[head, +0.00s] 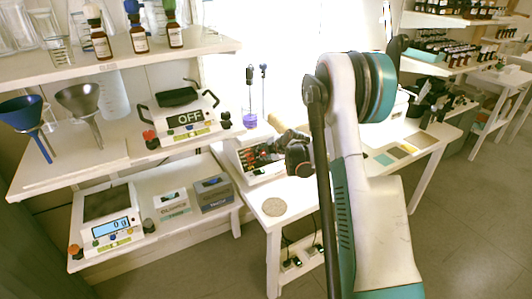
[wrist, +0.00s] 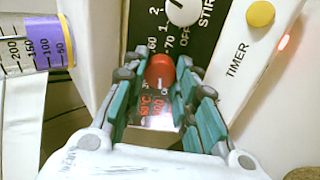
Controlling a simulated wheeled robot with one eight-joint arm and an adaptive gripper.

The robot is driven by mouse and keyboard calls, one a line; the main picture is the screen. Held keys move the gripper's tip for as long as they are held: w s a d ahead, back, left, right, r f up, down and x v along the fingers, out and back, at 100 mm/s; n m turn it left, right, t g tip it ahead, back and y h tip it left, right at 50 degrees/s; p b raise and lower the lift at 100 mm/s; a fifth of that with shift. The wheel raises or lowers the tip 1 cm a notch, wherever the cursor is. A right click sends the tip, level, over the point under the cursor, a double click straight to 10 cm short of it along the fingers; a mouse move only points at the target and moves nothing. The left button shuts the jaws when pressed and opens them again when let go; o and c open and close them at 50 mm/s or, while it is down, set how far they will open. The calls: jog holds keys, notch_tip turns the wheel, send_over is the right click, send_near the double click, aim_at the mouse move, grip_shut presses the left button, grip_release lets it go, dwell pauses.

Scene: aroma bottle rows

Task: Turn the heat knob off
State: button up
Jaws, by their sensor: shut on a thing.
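The hot-plate-like white device (head: 247,153) with a dark front panel stands on the white table in the head view. In the wrist view, a red knob (wrist: 160,72) sits on its dark panel among printed numbers and an OFF mark. My gripper (wrist: 161,66) is shut on the red knob, with its teal-sided fingers on either side of it. In the head view, my gripper (head: 292,152) is at the right part of the device's front and hides part of it. The knob's pointer cannot be made out.
A white STIR knob (wrist: 183,10) is just above the red knob, and a yellow TIMER button (wrist: 260,14) is to the right. A purple-based cylinder (wrist: 57,52) is at left. A round disc (head: 274,207) lies on the table in front of the device.

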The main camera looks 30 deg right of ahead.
jog(key=shift+n, duration=0.3)
jog(key=o, duration=1)
jog(key=shift+o, duration=0.2)
jog(key=v, duration=1.2)
